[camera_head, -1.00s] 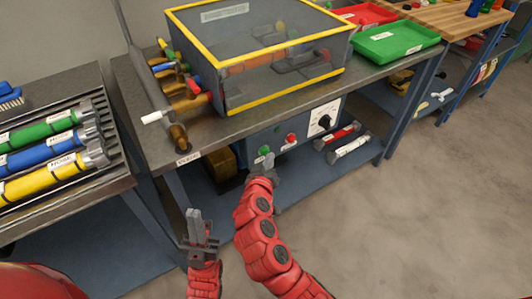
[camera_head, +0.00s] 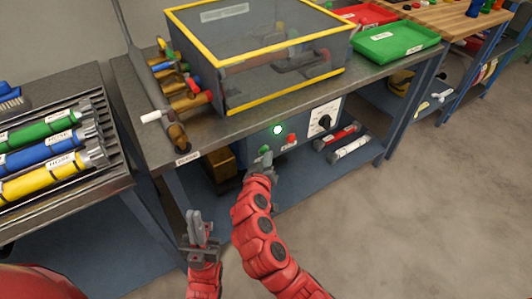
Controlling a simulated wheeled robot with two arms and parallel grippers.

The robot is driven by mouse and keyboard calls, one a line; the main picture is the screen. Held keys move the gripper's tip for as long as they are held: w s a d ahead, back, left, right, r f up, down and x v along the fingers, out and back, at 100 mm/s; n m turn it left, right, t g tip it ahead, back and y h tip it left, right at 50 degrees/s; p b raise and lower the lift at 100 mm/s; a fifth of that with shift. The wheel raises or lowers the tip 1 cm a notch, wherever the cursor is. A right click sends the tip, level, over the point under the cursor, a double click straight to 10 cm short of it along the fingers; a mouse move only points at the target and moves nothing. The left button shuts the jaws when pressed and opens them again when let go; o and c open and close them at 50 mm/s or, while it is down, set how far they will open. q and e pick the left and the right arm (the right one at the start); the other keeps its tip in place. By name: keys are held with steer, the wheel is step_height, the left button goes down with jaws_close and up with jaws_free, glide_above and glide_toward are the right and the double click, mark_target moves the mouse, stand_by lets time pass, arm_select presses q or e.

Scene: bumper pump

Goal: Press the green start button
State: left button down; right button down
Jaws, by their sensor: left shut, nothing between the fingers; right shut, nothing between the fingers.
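My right gripper (camera_head: 266,160) is shut and empty. Its tips are at the green button and partly cover it; whether they still touch it I cannot tell. A green lamp (camera_head: 277,130) glows on the panel, above and right of the button. My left gripper (camera_head: 195,216) is shut and empty, low in front of the bench.
A red button (camera_head: 292,139) and a dial (camera_head: 325,120) are right of the green button. A yellow-edged clear enclosure (camera_head: 270,60) stands on the bench. A rack with coloured tubes (camera_head: 45,148) is at the left. The floor at right is clear.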

steer(key=shift+s+d, duration=0.5)
steer(key=shift+s, duration=0.25)
steer(key=shift+s+d, duration=0.1)
steer(key=s+d, duration=0.1)
steer(key=s, duration=0.1)
steer(key=s+d, duration=0.1)
steer(key=shift+s+d+b, duration=0.3)
steer(key=shift+s+d, duration=0.1)
stand_by(0.7)
